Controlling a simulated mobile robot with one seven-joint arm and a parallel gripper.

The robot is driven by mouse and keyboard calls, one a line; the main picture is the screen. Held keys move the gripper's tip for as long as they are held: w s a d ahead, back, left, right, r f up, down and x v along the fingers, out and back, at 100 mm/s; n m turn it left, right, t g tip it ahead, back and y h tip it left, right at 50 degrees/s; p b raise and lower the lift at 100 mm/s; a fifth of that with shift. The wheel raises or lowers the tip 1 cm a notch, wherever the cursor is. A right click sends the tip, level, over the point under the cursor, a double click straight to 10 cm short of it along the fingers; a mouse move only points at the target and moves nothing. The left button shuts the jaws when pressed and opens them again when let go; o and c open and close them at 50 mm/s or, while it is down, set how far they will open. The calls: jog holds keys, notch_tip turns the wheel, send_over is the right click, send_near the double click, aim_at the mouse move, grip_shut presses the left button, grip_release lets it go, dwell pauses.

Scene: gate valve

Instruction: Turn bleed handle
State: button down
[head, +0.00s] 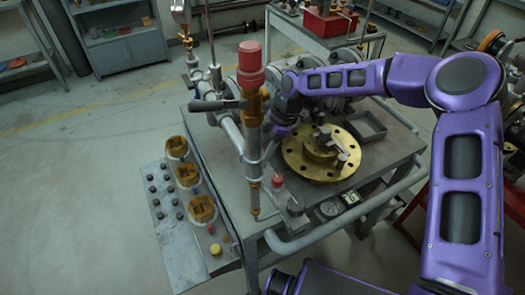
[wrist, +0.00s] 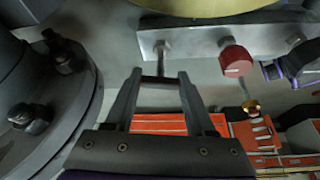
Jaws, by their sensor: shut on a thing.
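In the wrist view, the bleed handle (wrist: 160,79) appears as a thin dark crossbar on a short stem below a grey metal block (wrist: 200,40). My gripper (wrist: 160,84) has one finger at each end of this bar and is shut on it. A red knob (wrist: 235,62) sits on the same block, to the right and apart from the fingers. In the head view, my gripper (head: 279,132) is low behind the upright brass valve with the red cap (head: 250,62). The fingertips and handle cannot be made out there.
A grey cart (head: 385,152) carries the pipework, a round brass flange (head: 320,155) and an empty tray (head: 365,128). A panel with amber-topped cups (head: 203,208) is at its left. A large bolted flange (wrist: 60,90) is close left of my fingers. Open floor lies left.

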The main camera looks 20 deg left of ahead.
jog(key=shift+n+h, duration=0.3)
jog(key=shift+n, duration=0.4)
jog(key=shift+c, duration=1.2)
grip_release()
jog(key=v, duration=1.7)
jog(key=shift+w, duration=0.3)
jog(key=shift+d+r, duration=0.1)
jog(key=shift+d, duration=0.05)
